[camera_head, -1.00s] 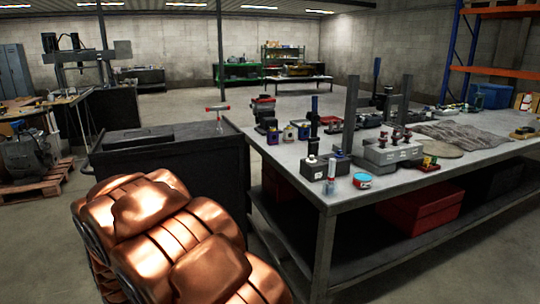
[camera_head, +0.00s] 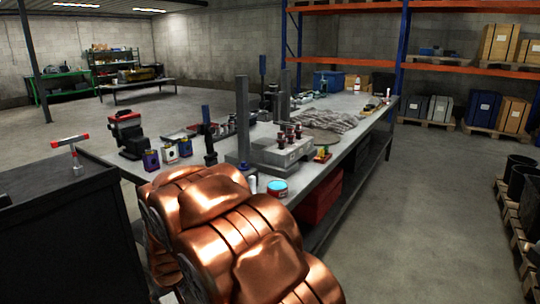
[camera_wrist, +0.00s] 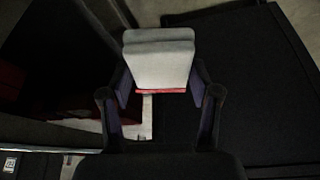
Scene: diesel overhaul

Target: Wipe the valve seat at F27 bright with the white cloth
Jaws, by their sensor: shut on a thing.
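In the wrist view my gripper (camera_wrist: 160,84) is shut on a pale, folded pad with a red lower edge, which looks like the white cloth (camera_wrist: 160,58). The pad sits between the two dark fingers and stands clear of other things as far as I can see. In the head view a grey block (camera_head: 283,152) with several dark and red upright parts stands on the workbench. I cannot read an F27 mark or make out a valve seat. My gripper does not show in the head view.
The long workbench (camera_head: 345,136) carries tools, small colored blocks (camera_head: 168,153), a blue-topped tin (camera_head: 277,187) and a crumpled grey cloth (camera_head: 325,122). A black cabinet (camera_head: 60,230) with a red-handled tool (camera_head: 70,143) stands at left. Floor is open on the right, before pallets (camera_head: 515,230).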

